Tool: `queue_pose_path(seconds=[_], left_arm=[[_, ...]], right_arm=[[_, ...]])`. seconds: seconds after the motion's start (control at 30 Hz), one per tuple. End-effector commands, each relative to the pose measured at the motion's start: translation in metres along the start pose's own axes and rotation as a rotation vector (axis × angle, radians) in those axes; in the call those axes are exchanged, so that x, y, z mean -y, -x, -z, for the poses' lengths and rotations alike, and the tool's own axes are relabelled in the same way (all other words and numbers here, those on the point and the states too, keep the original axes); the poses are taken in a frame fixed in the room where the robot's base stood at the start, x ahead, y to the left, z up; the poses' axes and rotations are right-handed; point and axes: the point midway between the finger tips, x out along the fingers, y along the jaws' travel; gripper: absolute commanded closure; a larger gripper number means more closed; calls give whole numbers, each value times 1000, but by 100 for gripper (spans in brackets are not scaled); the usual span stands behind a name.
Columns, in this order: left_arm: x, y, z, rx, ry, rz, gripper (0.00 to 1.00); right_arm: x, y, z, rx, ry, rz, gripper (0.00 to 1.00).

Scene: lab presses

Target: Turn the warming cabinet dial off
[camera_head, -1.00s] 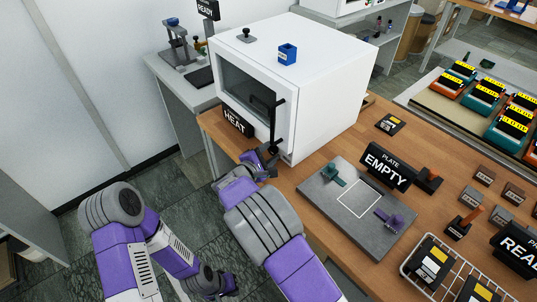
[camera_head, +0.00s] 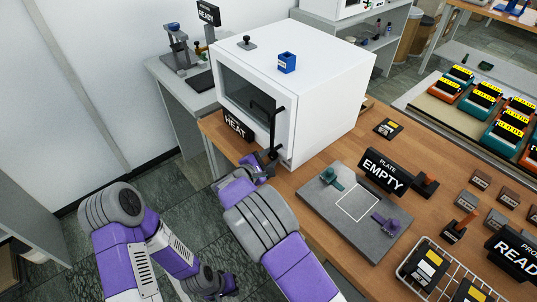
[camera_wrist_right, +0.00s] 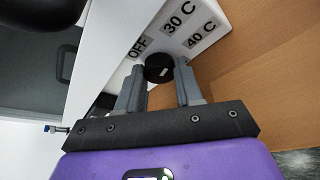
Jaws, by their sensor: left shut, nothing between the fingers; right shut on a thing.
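The white warming cabinet (camera_head: 335,95) stands on the wooden bench, with a dark window and a black handle (camera_head: 268,125) on its front. In the right wrist view its round black dial (camera_wrist_right: 158,68) sits on a white panel labelled OFF (camera_wrist_right: 137,48), 30 C (camera_wrist_right: 180,18) and 40 C (camera_wrist_right: 201,40). My right gripper (camera_wrist_right: 160,84) is shut on the dial, one finger on each side; it also shows low at the cabinet's front in the head view (camera_head: 262,171). Which label the dial points to is unclear. My left gripper (camera_head: 218,287) is shut and empty, low over the floor.
A HEAT sign (camera_head: 237,124) stands by the cabinet front. A wire rack (camera_head: 440,285) is at the front right. Floor is clear left of the bench.

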Motion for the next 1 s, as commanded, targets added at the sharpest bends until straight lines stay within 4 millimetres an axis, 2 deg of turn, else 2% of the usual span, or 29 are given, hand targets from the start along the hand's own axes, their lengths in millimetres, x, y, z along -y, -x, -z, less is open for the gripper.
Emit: queue_pose_path(seconds=[0.03, 0.2, 0.5, 0.73, 1.0], left_arm=[[-5, 12, 0, 0, 0, 0, 100], [-14, 37, -2, 0, 0, 0, 100], [-27, 71, -3, 0, 0, 0, 100], [-32, 85, -4, 0, 0, 0, 100], [-32, 87, -4, 0, 0, 0, 100]], right_arm=[[-4, 2, -3, -1, 33, 15, 95], [-5, 2, -4, -1, 170, 72, 95], [-6, 1, -1, -2, 432, 181, 95], [-6, 0, 1, -1, 632, 265, 95], [-5, -1, 4, -2, 865, 361, 95]])
